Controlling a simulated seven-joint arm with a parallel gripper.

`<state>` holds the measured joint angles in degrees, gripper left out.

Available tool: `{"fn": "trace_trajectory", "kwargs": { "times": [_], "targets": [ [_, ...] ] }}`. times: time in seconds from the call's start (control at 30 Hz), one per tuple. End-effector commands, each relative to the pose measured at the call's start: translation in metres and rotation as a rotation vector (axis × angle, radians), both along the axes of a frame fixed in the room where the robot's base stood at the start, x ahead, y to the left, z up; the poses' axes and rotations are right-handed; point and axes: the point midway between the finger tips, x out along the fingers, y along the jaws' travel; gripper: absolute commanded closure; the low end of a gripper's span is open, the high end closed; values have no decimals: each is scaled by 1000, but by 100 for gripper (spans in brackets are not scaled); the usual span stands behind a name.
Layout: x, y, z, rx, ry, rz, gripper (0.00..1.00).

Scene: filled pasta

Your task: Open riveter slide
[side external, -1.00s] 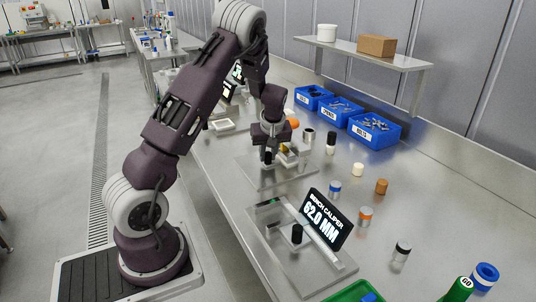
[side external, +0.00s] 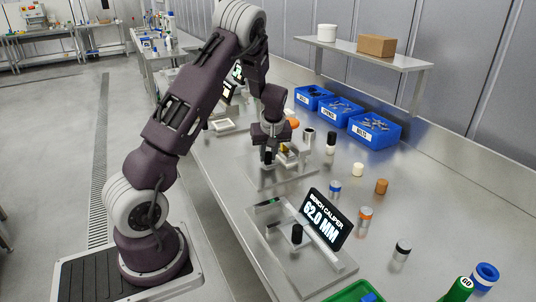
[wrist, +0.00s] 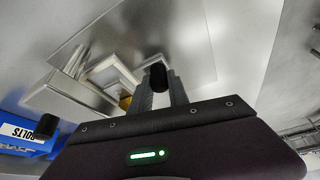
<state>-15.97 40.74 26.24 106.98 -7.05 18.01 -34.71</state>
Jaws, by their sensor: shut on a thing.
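The riveter (side external: 287,154) is a fixture of pale metal blocks on a flat plate, with a gold-coloured part inside. It also shows in the wrist view (wrist: 108,72), left of my fingers. My gripper (side external: 268,156) points down at the riveter's near side. In the wrist view my gripper (wrist: 160,82) is shut on an upright black knob (wrist: 158,76), which looks like the slide handle. The knob's lower part and its joint to the slide are hidden. I cannot tell how far the slide stands open.
Blue bins (side external: 374,129) of hardware line the back. A bench caliper with a lit display (side external: 325,217) stands in front of the riveter. Several small cylinders, including an orange-brown one (side external: 381,187), stand to the right. A green tray (side external: 356,292) is at the front edge.

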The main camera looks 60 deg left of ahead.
Motion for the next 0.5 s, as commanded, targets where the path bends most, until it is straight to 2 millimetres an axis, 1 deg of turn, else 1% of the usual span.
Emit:
{"fn": "trace_trajectory", "kwargs": {
  "times": [0.1, 0.17, 0.27, 0.4, 0.5],
  "targets": [
    [0, -1, 1, -1, -1, -2, 100],
    [-4, -1, 1, -2, -1, -1, 100],
    [-23, 0, 1, -4, 1, 3, 100],
    [-61, 0, 1, -4, 0, 6, 100],
    [-83, 1, 1, -3, -1, 6, 100]
  ]
}}
